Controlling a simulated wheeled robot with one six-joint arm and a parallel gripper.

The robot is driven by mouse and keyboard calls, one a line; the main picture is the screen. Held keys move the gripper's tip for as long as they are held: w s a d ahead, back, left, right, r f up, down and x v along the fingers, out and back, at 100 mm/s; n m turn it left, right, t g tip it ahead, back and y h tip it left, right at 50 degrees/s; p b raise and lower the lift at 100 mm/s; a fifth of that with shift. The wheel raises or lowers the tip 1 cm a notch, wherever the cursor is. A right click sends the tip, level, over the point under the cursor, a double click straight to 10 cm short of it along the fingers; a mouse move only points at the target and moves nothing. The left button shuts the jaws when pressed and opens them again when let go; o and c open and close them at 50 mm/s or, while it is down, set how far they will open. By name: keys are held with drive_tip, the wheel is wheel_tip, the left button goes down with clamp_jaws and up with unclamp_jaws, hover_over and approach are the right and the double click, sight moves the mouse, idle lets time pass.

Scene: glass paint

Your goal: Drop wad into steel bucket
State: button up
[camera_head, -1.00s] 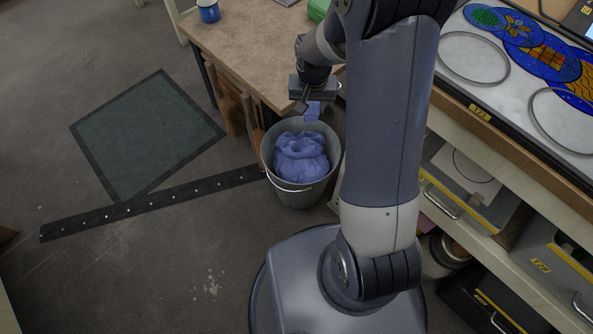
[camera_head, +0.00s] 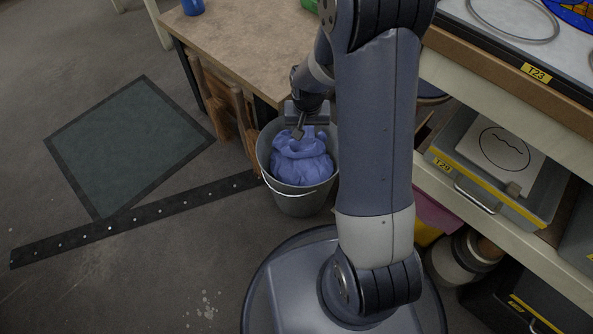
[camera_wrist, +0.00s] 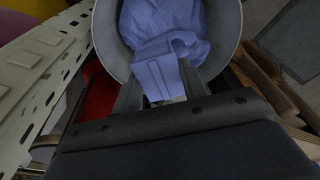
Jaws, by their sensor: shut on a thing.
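The steel bucket (camera_head: 302,204) stands on the floor by the workbench's front corner, with blue crumpled material (camera_head: 302,166) inside. My gripper (camera_head: 299,131) is at the far side of the bucket's mouth, pointing down. In the wrist view, my gripper (camera_wrist: 158,92) is shut on a folded blue wad (camera_wrist: 156,72). The wad is over the bucket's near rim in that view, in front of the blue material (camera_wrist: 168,20). I cannot tell whether they touch. In the head view the wad blends with the blue contents. The bucket's inner wall (camera_wrist: 226,38) shows around them.
The wooden workbench (camera_head: 245,45) is behind the bucket, with a blue mug (camera_head: 193,6) on it. Shelving with a grey drawer (camera_head: 462,165) lies to the right. A dark green mat (camera_head: 130,145) and a long black strip (camera_head: 130,219) lie on the open floor at left.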

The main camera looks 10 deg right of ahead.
wheel_tip(320, 180, down, 6)
drive_tip(key=b, duration=0.4)
drive_tip(key=shift+r, duration=0.1)
drive_tip(key=o, duration=1)
drive_tip(key=shift+o, duration=0.2)
drive_tip(key=r+p, duration=0.1)
drive_tip(key=r, duration=0.2)
drive_tip(key=s+r+p, duration=0.1)
drive_tip(key=r, duration=0.3)
drive_tip(key=r+p, duration=0.2)
drive_tip(key=r, duration=0.1)
drive_tip(key=shift+s+a+r, duration=0.15)
drive_tip(key=shift+s+r, duration=0.15)
drive_tip(key=shift+r, duration=0.05)
drive_tip(key=shift+f, duration=0.1)
